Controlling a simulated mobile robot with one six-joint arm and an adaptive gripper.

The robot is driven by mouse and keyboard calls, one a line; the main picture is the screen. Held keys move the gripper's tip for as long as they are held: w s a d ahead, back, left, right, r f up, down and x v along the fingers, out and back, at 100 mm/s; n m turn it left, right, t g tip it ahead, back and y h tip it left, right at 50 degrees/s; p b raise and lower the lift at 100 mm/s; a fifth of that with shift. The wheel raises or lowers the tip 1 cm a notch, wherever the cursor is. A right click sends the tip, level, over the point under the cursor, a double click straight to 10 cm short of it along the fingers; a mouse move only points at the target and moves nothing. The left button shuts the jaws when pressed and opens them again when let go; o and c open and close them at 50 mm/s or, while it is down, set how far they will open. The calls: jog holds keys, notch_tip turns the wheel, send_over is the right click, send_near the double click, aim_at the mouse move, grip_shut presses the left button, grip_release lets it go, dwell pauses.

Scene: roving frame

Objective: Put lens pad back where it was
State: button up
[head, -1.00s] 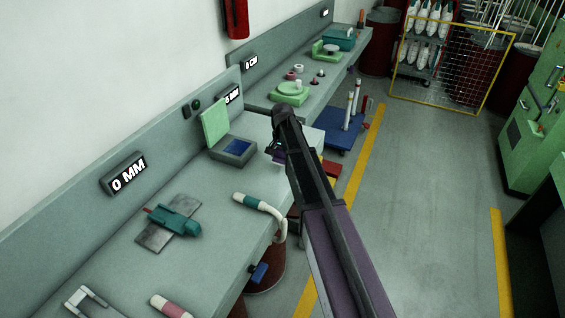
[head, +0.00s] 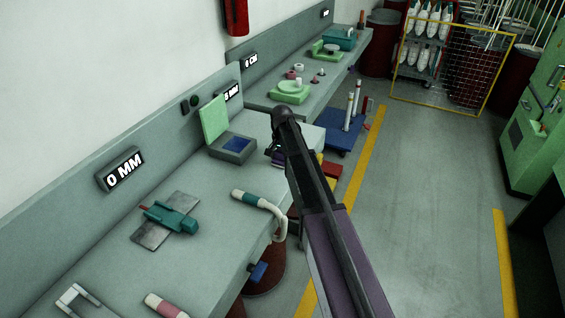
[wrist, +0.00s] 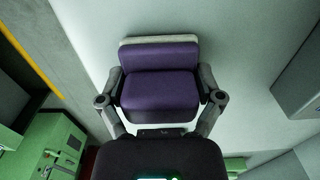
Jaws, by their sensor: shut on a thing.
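My gripper (wrist: 160,95) is shut on a purple padded block with a pale strip along its far edge, which I take to be the lens pad (wrist: 160,86). A finger lies on each side of it in the wrist view. In the head view, my gripper (head: 275,150) is over the right part of the near bench (head: 215,205), just right of an open case with a blue inset (head: 238,147). Only a little purple shows there, behind my arm. I cannot tell whether the pad touches the bench.
A teal clamp on a metal plate (head: 152,235), a white-and-teal curved handle (head: 262,206) and a pink-ended tool (head: 162,305) lie on the near bench. Red and yellow blocks (head: 332,170) and a blue cart (head: 345,137) stand right of it. The floor aisle (head: 420,220) is clear.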

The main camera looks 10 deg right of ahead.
jog(key=shift+f, duration=0.15)
jog(key=o, duration=0.8)
jog(key=shift+o, duration=0.2)
jog(key=shift+r, duration=0.2)
notch_tip(320, 180, up, 12)
jog(key=p, duration=1.2)
jog(key=shift+s, duration=0.1)
dwell(0.4)
jog(key=s+n, duration=0.7)
jog(key=s, duration=2.1)
jog(key=shift+s+d, duration=0.3)
jog(key=shift+s, duration=0.1)
